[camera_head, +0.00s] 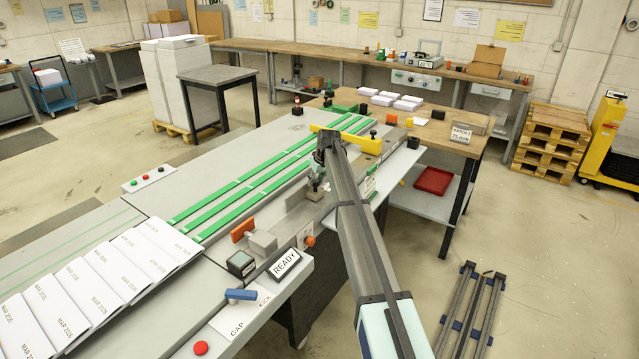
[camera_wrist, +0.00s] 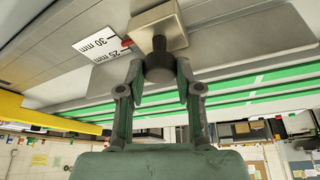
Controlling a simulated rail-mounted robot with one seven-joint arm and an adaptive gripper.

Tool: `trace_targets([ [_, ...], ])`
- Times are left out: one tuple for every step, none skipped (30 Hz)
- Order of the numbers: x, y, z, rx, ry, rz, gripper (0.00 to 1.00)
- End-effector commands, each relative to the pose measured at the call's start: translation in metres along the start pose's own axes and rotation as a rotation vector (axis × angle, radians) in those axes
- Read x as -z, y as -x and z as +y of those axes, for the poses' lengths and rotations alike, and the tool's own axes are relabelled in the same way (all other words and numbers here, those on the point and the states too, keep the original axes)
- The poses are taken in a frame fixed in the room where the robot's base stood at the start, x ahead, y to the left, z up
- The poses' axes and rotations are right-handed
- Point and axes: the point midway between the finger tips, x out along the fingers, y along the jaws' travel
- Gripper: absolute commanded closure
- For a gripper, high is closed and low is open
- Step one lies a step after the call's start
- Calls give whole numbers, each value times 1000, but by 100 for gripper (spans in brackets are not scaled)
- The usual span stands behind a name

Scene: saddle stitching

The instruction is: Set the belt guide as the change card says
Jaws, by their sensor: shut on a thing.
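My gripper (camera_wrist: 158,78) is shut on a dark round knob (camera_wrist: 158,62), which sits on a pale metal block (camera_wrist: 150,32). A white scale (camera_wrist: 100,35) marked 30 mm and 25 mm lies beside the block. A small red pointer (camera_wrist: 127,42) shows near the 25 mm mark; its exact reading is too small to tell. In the head view my gripper (camera_head: 316,187) is at the near side of the green belts (camera_head: 262,181). A yellow bar (camera_head: 358,142) crosses behind my wrist and also shows in the wrist view (camera_wrist: 35,112). I cannot make out a change card's text.
A READY sign (camera_head: 284,263), an orange block (camera_head: 242,230) and a blue handle (camera_head: 240,295) by a GAP label are on the near side of the machine. Printed booklets (camera_head: 100,275) lie at the left. A side table (camera_head: 455,149) stands at the right.

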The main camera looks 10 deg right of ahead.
Motion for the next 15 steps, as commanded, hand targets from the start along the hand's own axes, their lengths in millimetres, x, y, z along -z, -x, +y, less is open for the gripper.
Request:
trace_targets([
  [11, -7, -4, 2, 3, 6, 100],
  [13, -7, -5, 2, 3, 6, 100],
  [14, -7, -5, 1, 3, 6, 100],
  [14, -6, -6, 1, 2, 5, 100],
  [13, -5, -6, 1, 2, 5, 100],
  [13, -5, -6, 1, 2, 5, 100],
  [13, -5, -5, 1, 2, 5, 100],
  [12, -5, -5, 1, 2, 5, 100],
  [12, -5, -5, 1, 2, 5, 100],
  [12, -5, -5, 1, 2, 4, 100],
  [12, -5, -5, 1, 2, 4, 55],
  [12, -5, -5, 1, 2, 4, 41],
  [12, -5, -5, 1, 2, 4, 41],
  [12, -5, -5, 1, 2, 4, 41],
  [12, -5, -5, 1, 2, 4, 41],
])
